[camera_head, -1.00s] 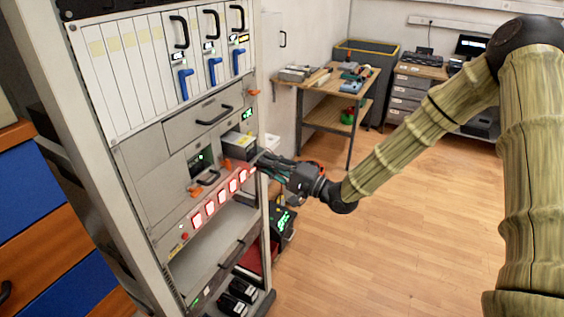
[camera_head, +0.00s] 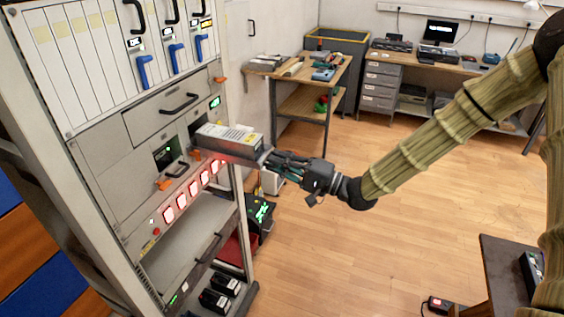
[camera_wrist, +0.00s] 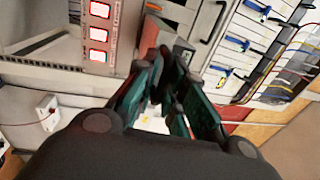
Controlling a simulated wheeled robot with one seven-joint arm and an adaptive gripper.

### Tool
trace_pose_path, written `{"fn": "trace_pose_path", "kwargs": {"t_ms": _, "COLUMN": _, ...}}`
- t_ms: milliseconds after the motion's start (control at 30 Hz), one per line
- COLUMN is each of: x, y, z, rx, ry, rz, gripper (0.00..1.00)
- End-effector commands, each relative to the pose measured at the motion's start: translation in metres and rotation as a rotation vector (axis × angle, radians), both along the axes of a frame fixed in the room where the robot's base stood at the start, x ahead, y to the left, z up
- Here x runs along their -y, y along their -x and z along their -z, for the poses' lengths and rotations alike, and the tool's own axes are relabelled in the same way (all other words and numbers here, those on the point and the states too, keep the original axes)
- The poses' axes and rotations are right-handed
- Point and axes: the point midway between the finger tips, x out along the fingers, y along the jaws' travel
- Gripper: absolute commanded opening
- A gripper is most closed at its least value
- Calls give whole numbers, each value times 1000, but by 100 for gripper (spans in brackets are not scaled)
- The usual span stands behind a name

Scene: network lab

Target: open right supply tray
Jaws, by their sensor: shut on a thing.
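The right supply tray (camera_head: 230,138) is a grey box with a pale, labelled top. In the head view it sticks out of the right bay of the rack, towards my gripper. My gripper (camera_head: 272,160) is at its outer end with the fingers closed on it; the fingers hide the exact grip point. In the wrist view the gripper (camera_wrist: 163,88) has its green-dark fingers close together against a grey part of the tray. The left supply unit (camera_head: 170,155), with a dark handle and green display, sits in the neighbouring bay.
A row of red-lit switches (camera_head: 193,190) runs below the bays. A closed drawer (camera_head: 160,115) and blue-handled modules (camera_head: 176,54) are above. A workbench (camera_head: 310,80) stands behind, and a dark table (camera_head: 500,265) is at lower right. Open wooden floor lies between.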

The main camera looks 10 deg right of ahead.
Motion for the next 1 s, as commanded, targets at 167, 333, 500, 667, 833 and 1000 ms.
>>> {"fn": "trace_pose_path", "kwargs": {"t_ms": 167, "x": 0, "y": -1, "z": -7, "rx": 8, "ry": -10, "rz": 0, "gripper": 19}}
{"fn": "trace_pose_path", "kwargs": {"t_ms": 333, "x": 0, "y": -1, "z": -5, "rx": 5, "ry": -6, "rz": 1, "gripper": 29}}
{"fn": "trace_pose_path", "kwargs": {"t_ms": 500, "x": 1, "y": 0, "z": -3, "rx": 3, "ry": -4, "rz": 1, "gripper": 29}}
{"fn": "trace_pose_path", "kwargs": {"t_ms": 667, "x": 8, "y": 3, "z": -1, "rx": 3, "ry": -3, "rz": 2, "gripper": 29}}
{"fn": "trace_pose_path", "kwargs": {"t_ms": 833, "x": 29, "y": 15, "z": 3, "rx": 2, "ry": -4, "rz": 3, "gripper": 29}}
{"fn": "trace_pose_path", "kwargs": {"t_ms": 1000, "x": 56, "y": 30, "z": 7, "rx": 3, "ry": -5, "rz": 3, "gripper": 29}}
